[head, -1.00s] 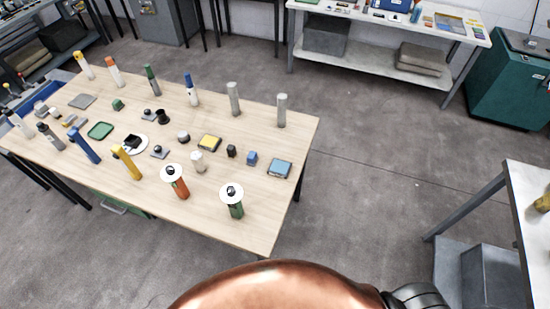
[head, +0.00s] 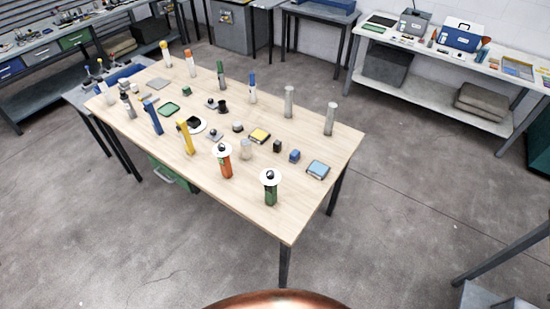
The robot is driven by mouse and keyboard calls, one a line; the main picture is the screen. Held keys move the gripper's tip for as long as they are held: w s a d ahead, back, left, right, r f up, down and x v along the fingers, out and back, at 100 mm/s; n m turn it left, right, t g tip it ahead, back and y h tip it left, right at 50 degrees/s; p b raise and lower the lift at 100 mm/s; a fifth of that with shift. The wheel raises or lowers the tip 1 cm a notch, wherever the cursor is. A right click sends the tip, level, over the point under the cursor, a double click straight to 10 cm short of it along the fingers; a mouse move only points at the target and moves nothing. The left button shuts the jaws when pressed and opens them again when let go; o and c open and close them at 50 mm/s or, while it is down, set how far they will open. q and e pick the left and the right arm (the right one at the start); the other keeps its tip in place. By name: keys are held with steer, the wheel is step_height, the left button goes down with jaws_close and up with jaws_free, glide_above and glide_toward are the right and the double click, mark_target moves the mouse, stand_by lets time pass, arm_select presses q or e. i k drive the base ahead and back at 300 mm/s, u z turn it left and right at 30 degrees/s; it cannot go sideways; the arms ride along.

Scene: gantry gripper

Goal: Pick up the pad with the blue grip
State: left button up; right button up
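On the wooden table (head: 330,150) I cannot pick out for certain a pad with a blue grip. A flat light-blue square pad (head: 318,170) lies near the right edge, beside a small blue block (head: 294,156). A yellow-topped pad (head: 259,136) lies nearer the middle. A green pad (head: 170,108) and a grey pad (head: 160,84) lie farther left. Small grey pieces with dark knobs (head: 215,135) lie between them; their grip colours are too small to tell. Neither of my grippers is in view.
Several upright posts stand on the table, including a blue one (head: 153,117), a yellow one (head: 186,138), an orange one (head: 225,164) and a green one (head: 270,189), the last two topped with white discs. Another bench (head: 440,75) stands behind. Open floor (head: 400,240) lies right of the table.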

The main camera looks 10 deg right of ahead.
mark_target(294, 156)
steer(key=u, duration=1.3)
steer(key=i, duration=1.75)
steer(key=z, duration=1)
